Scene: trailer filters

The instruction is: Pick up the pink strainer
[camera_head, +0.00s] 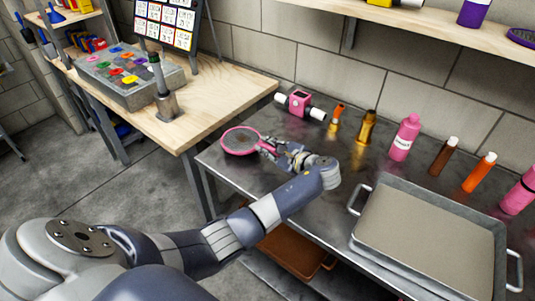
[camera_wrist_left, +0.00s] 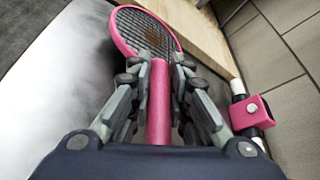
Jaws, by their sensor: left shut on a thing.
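The pink strainer (camera_head: 240,141) has a round pink rim with dark mesh and a pink handle. In the head view it is at the left end of the dark metal table (camera_head: 225,172). My left gripper (camera_head: 272,148) reaches it from the right and is shut on its handle. In the left wrist view the strainer's handle (camera_wrist_left: 159,105) runs between the fingers of my left gripper (camera_wrist_left: 158,80), with the round head beyond the fingertips. I cannot tell whether the strainer touches the table. My right gripper is not in view.
A pink box-shaped device (camera_head: 300,103) with white ends stands behind the strainer. An orange-handled item (camera_head: 336,118), a gold item (camera_head: 366,128) and several bottles, including a pink one (camera_head: 404,140), line the back. A metal tray (camera_head: 430,235) fills the right side. A wooden table (camera_head: 215,95) adjoins at left.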

